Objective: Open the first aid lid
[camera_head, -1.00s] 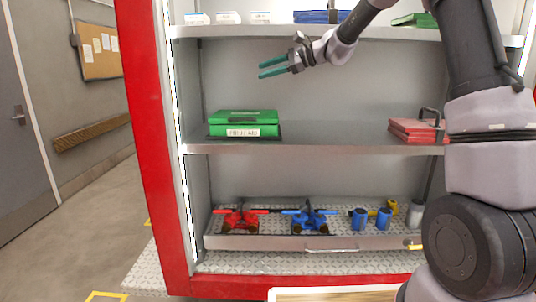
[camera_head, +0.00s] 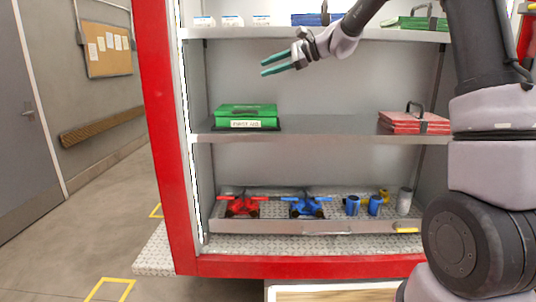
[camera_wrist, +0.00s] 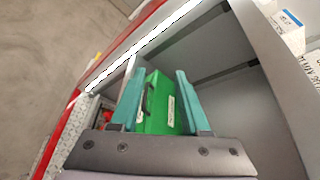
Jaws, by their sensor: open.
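The green first aid box (camera_head: 248,117) sits on the left part of the middle shelf, with a white label on its front. Its lid (camera_head: 247,108) looks shut. My gripper (camera_head: 265,67) is open and empty, with teal fingers pointing left. A dark handle shows on the box there.
The middle shelf (camera_head: 330,130) is bare between the first aid box and a red case (camera_head: 413,122). The upper shelf (camera_head: 300,33) holds small white boxes (camera_head: 232,21). A drawer (camera_head: 310,226) below holds red and blue valves. A red frame (camera_head: 165,140) edges the left side.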

